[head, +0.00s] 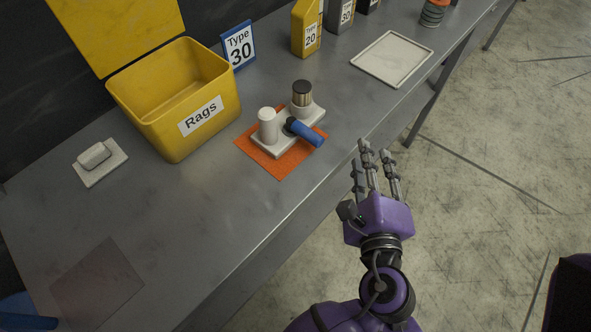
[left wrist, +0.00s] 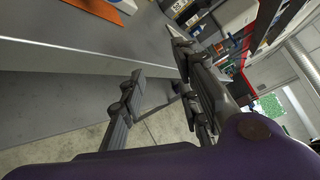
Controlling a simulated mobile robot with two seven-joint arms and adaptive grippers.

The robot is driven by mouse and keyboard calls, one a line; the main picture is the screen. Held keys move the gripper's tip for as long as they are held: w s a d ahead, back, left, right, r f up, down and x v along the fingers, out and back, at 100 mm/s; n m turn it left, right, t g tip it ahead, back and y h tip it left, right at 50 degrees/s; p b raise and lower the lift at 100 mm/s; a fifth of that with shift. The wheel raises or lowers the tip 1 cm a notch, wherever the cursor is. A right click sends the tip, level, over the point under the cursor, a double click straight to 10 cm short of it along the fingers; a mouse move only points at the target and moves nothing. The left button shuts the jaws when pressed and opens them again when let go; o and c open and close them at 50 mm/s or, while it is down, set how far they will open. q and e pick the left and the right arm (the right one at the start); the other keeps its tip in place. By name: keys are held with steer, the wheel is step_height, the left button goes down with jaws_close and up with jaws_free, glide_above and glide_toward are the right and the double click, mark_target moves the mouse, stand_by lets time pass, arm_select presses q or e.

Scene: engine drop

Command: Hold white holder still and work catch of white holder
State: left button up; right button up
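The white holder (head: 275,143) sits on an orange mat (head: 281,166) near the table's front edge. It carries a white cylinder (head: 267,126), a dark-topped metallic cylinder (head: 302,94) and a blue lever (head: 305,132) that looks like its catch. My left gripper (head: 376,160) is off the table's front edge, to the right of the holder and apart from it. Its fingers are spread and empty. In the left wrist view the left gripper's fingers (left wrist: 155,85) are also apart. The orange mat (left wrist: 95,9) shows at that view's top edge. My right gripper is not in view.
A yellow Rags bin (head: 150,125) stands behind and left of the mat. A small white plate with a block (head: 97,157) lies at left. A pale tray (head: 392,59) and yellow Type 20 container (head: 305,30) are farther back.

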mark_target(271, 132)
arm_select(q)
steer(key=a+r+m+y, duration=0.1)
steer(key=a, duration=0.2)
steer(key=s+a+r+m+y, duration=0.1)
steer(key=a+y, duration=0.1)
steer(key=s+a+r+m+y, duration=0.1)
steer(key=a+r+m+y, duration=0.1)
steer(key=a, duration=0.1)
steer(key=shift+a, duration=0.35)
steer(key=a+m+y, duration=0.1)
steer(key=s+a+m+y, duration=0.1)
steer(key=a, duration=0.1)
steer(key=s+a, duration=0.1)
steer(key=a, duration=0.1)
steer(key=shift+r+m+y, duration=0.25)
steer(key=shift+m+y, duration=0.15)
steer(key=shift+w+a, duration=0.1)
steer(key=shift+a, duration=0.15)
steer(key=x, duration=1.1)
steer(key=shift+w+a+f, duration=0.15)
steer(key=shift+w, duration=0.15)
jaws_close()
steer(key=shift+o, duration=0.6)
jaws_free()
